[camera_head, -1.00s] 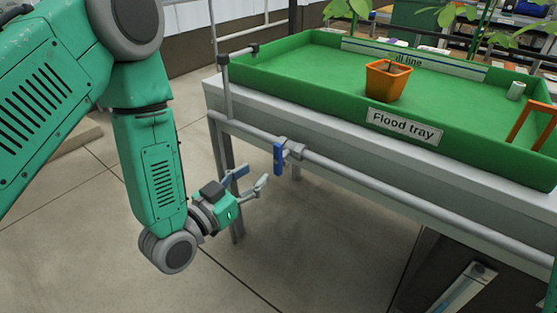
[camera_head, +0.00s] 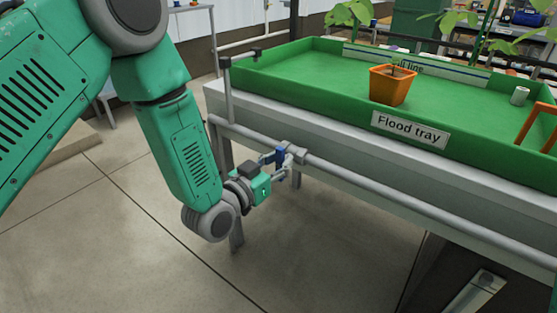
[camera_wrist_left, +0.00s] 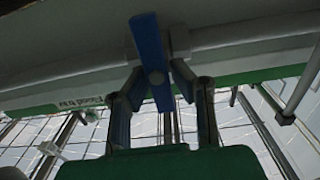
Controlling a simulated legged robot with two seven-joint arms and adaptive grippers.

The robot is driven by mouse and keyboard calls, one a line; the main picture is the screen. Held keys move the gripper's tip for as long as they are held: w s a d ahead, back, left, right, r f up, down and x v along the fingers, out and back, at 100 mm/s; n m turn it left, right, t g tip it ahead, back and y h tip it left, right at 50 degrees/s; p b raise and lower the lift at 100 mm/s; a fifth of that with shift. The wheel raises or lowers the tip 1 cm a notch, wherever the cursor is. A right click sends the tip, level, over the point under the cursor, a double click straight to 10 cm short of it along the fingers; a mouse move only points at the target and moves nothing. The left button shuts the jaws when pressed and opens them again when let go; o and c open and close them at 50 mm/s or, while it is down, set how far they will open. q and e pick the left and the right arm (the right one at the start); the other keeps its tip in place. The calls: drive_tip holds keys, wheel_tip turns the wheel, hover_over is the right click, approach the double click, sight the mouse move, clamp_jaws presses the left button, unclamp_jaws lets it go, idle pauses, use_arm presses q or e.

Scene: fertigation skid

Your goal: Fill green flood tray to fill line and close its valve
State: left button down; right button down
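The green flood tray (camera_head: 300,72) stands on a grey bench, with a "Flood tray" label on its front. A fill line strip (camera_head: 420,66) runs along its inner back wall, partly hidden by an orange pot. I cannot make out a water level. The valve's blue handle (camera_head: 280,157) sits on the grey pipe below the tray. In the left wrist view the handle (camera_wrist_left: 149,50) hangs nearly upright, its lower end between my fingers. My left gripper (camera_head: 279,167) is open around it, with gaps showing on both sides. My right gripper is not in view.
The orange pot (camera_head: 391,85) and a small pale cylinder (camera_head: 520,95) stand in the tray. The grey pipe (camera_head: 370,180) runs along the bench front, with an upright pipe (camera_head: 228,90) at the left. The floor left of the bench is clear.

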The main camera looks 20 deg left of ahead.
use_arm(q)
drive_tip(key=shift+d+r, duration=0.1)
drive_tip(key=shift+r, duration=0.05)
drive_tip(key=shift+w+a+n+p, duration=0.1)
drive_tip(key=shift+a+n+p, duration=0.1)
drive_tip(key=shift+n+p, duration=0.3)
drive_tip(key=shift+w+a+n, duration=0.1)
drive_tip(key=shift+n, duration=0.6)
drive_tip(key=shift+a+n+p, duration=0.1)
drive_tip(key=shift+n+p, duration=0.65)
drive_tip(key=shift+n, duration=0.35)
drive_tip(key=shift+w+a+n+p, duration=0.15)
drive_tip(key=shift+n+p, duration=0.25)
drive_tip(key=shift+n, duration=1)
drive_tip(key=c, duration=1.5)
unclamp_jaws()
drive_tip(key=shift+f, duration=0.2)
